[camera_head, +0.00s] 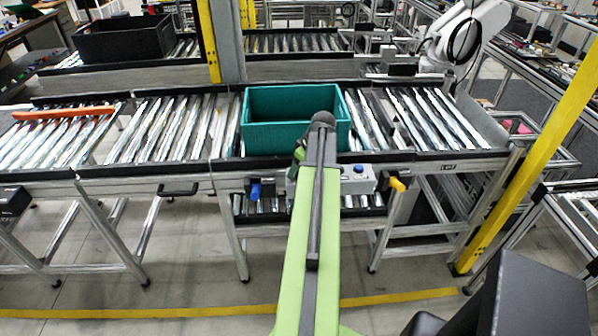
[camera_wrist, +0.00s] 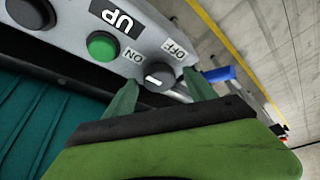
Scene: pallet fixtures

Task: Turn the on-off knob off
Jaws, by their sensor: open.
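The on-off knob (camera_wrist: 158,77) is a small dark round knob with a pale mark, on a grey control panel between the ON label (camera_wrist: 131,56) and the OFF label (camera_wrist: 173,46). I cannot tell clearly which label its mark points to. My gripper (camera_wrist: 160,92) is open, with one green finger on the left of the knob and one on the right in the wrist view. I cannot tell whether they touch it. In the head view the grey control box (camera_head: 358,180) sits at the conveyor's front, and my arm hides the knob.
A green button (camera_wrist: 102,46), a black button (camera_wrist: 30,10) and an UP label are on the same panel. A blue handle (camera_wrist: 219,74) is close to the right finger. A teal crate (camera_head: 296,137) stands on the roller conveyor (camera_head: 180,125) behind. A yellow handle (camera_head: 397,184) sticks out on the right.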

